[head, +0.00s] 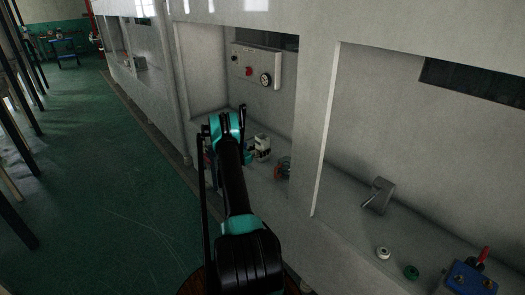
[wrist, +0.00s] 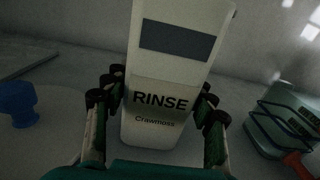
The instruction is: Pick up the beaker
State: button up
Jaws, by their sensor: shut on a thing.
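A pale, upright container (wrist: 165,80) with a dark band and the words "RINSE Crawmoss" stands between my gripper's fingers in the wrist view. It widens a little towards the top, and its upper end is cut off by the frame. I cannot tell whether it is the beaker; no other thing shows clearly as one. My gripper (wrist: 160,90) is shut on this container, with fingers at its left and right sides. In the head view my gripper (head: 225,122) is over the recessed ledge, and the held container cannot be made out there.
A pale green container (wrist: 285,120) with dark lines is close on the right; a blue knobbed thing (wrist: 14,103) is left. A white item (head: 262,147) and a gauge box (head: 256,66) are near my arm. A wall pillar (head: 312,130) separates the bays. Green floor is open left.

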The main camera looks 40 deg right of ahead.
jog(key=shift+r, duration=0.15)
notch_tip(320, 180, up, 20)
jog(key=shift+f, duration=0.25)
dwell(1.0)
jog(key=shift+r, duration=0.1)
dwell(1.1)
jog(key=s+f, duration=0.1)
jog(key=f, duration=0.5)
jog(key=s+f, duration=0.2)
jog(key=f, duration=0.4)
jog(key=s+f, duration=0.1)
jog(key=f, duration=0.5)
jog(key=shift+s+d+f, duration=0.3)
jog(key=shift+s+d, duration=0.05)
jog(key=shift+s, duration=0.05)
jog(key=shift+r, duration=0.1)
